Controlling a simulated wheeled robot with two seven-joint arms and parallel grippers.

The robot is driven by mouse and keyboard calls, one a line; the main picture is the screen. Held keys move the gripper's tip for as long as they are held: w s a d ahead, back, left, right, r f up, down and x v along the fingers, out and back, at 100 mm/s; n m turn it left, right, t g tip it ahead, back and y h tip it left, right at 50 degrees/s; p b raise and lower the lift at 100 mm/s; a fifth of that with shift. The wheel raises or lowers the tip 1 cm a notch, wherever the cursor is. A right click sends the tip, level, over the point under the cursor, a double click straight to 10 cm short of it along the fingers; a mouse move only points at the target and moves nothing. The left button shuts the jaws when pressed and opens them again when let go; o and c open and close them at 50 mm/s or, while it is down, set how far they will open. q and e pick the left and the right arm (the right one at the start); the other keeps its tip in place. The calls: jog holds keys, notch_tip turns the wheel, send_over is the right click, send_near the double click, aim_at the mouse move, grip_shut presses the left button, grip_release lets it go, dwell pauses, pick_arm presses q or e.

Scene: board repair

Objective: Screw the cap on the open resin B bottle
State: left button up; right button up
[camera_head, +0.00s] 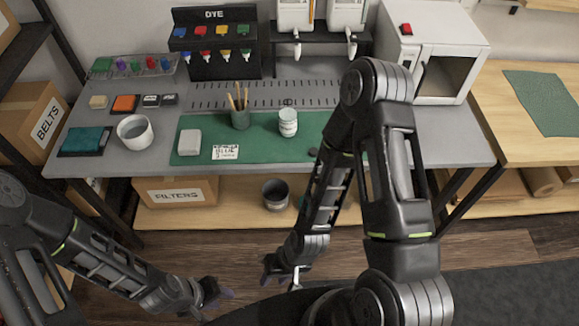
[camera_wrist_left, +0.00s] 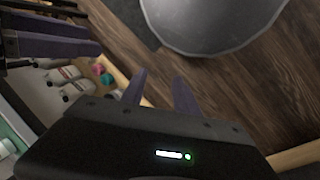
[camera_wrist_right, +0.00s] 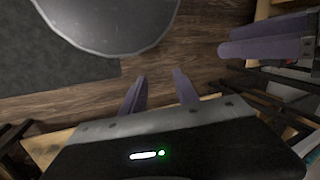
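A white bottle (camera_head: 288,122) with a small unreadable label stands upright on the green mat (camera_head: 262,150) on the workbench; I cannot tell whether its top is open. A small dark disc (camera_head: 313,153), possibly a cap, lies on the mat to its right, partly beside my arm. My left gripper (camera_head: 222,293) is low in front of the bench, away from the bottle. Its fingers are apart and empty in the left wrist view (camera_wrist_left: 160,90). My right gripper (camera_head: 276,272) is also low in front of the bench. Its fingers are apart and empty in the right wrist view (camera_wrist_right: 158,88).
A cup with brushes (camera_head: 240,118), a white block (camera_head: 190,142) and a label card (camera_head: 225,153) share the mat. A white bowl (camera_head: 135,132) stands left. A dye rack (camera_head: 213,42) and a white oven (camera_head: 432,50) stand behind. My right arm covers the mat's right part.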

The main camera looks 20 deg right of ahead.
pick_arm(q)
jog(key=shift+a, duration=0.25)
pick_arm(e)
jog(key=shift+a, duration=0.25)
